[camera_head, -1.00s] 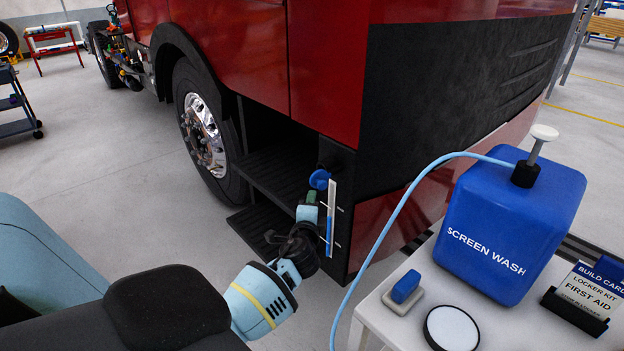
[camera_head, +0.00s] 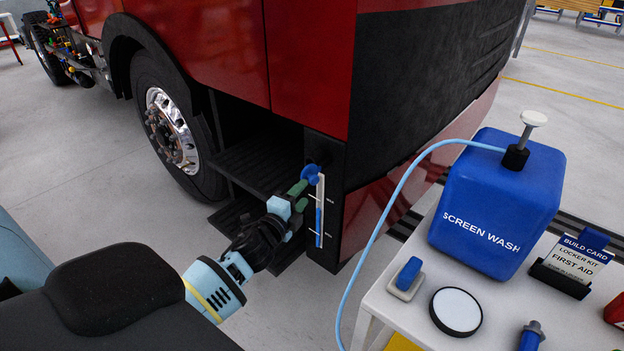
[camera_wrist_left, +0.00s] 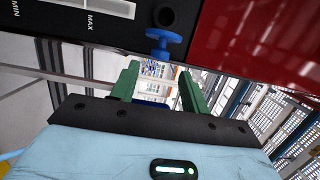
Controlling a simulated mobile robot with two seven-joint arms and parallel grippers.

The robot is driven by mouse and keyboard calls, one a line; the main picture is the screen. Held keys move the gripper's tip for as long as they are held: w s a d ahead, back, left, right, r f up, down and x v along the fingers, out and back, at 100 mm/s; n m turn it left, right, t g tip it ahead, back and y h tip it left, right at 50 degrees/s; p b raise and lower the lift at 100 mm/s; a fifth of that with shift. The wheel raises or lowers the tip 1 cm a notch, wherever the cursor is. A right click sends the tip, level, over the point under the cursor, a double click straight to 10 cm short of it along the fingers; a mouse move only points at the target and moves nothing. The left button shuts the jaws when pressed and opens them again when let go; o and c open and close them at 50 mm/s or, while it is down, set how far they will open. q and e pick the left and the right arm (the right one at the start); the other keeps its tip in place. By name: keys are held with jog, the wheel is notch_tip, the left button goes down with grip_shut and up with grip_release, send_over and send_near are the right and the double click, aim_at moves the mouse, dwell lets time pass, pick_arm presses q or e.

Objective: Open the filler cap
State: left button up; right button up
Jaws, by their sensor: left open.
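The blue filler cap (camera_head: 311,174) is at the truck's dark lower corner panel, just above the level gauge (camera_head: 319,211). In the left wrist view the cap (camera_wrist_left: 163,40) shows a flat disc with a stub, beside a dark round opening (camera_wrist_left: 166,17). Whether the cap is still attached there is hard to tell. My left gripper (camera_head: 298,190) has its green fingers pointing up at the cap. In the left wrist view its fingers (camera_wrist_left: 160,78) are apart, with the cap just beyond the tips and roughly between them. My right gripper is not in view.
A white table (camera_head: 382,298) at the right holds a blue screen wash container (camera_head: 490,235) with a pump. A pale blue hose (camera_head: 385,215) runs from it down past the table's left edge. Black cab steps (camera_head: 262,160) lie left of the panel, close to my left gripper.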

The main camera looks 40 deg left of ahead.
aim_at(312, 183)
pick_arm(q)
jog(key=shift+w+a, duration=0.15)
jog(key=shift+w, duration=1.15)
jog(key=shift+w+a, duration=0.2)
jog(key=shift+w, duration=1.05)
jog(key=shift+w+a, duration=0.15)
jog(key=shift+w, duration=1.15)
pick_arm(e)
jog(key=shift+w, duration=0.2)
